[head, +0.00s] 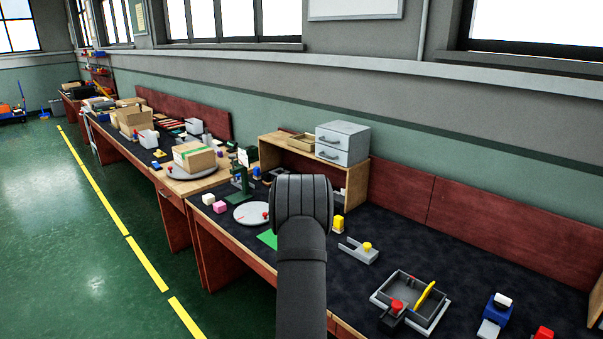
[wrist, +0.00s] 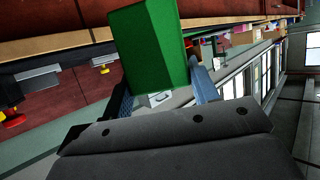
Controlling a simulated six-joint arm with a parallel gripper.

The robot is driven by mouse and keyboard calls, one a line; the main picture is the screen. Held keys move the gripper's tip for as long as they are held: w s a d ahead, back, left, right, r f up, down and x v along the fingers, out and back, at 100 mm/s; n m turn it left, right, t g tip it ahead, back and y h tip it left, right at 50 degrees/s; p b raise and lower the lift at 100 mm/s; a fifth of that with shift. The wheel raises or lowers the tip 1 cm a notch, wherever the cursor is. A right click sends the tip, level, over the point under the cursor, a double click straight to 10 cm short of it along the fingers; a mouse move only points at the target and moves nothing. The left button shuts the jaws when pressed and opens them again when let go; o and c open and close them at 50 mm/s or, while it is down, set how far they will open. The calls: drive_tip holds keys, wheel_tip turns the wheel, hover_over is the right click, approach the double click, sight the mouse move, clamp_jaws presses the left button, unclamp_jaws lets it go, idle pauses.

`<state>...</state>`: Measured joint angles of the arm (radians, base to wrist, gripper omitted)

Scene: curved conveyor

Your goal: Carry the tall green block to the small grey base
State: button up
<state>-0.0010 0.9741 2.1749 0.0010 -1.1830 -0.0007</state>
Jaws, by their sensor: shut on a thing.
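The tall green block (wrist: 150,48) is large in the wrist view, between the fingers of my gripper (wrist: 162,88). My gripper is shut on it, with a finger at each side. In the head view my dark arm hides the block and the fingers. A small grey piece (head: 488,328) lies in front of a blue block at the lower right of the head view. A grey fixture with a yellow knob (head: 354,252) stands right of my arm. I cannot tell which of these is the small grey base.
A grey tray with a red knob and yellow lever (head: 431,323) stands on the dark bench top. A wooden shelf (head: 357,187) bears a grey drawer unit (head: 343,143). A round white plate (head: 246,222) lies left of my arm. Dark bench top is bare at the right rear.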

idle(0.3)
drive_tip(key=w+d+r+n+g+y, duration=0.1)
drive_tip(key=w+d+r+n+y, duration=0.2)
drive_tip(key=w+d+r, duration=0.4)
drive_tip(key=w+d+r+n+y, duration=0.3)
drive_tip(key=w+d, duration=0.2)
drive_tip(key=w, duration=0.4)
drive_tip(key=n+g+y, duration=0.3)
hover_over(412, 303)
wheel_tip(412, 303, down, 4)
drive_tip(key=shift+f, duration=2)
drive_tip(key=shift+f, duration=0.25)
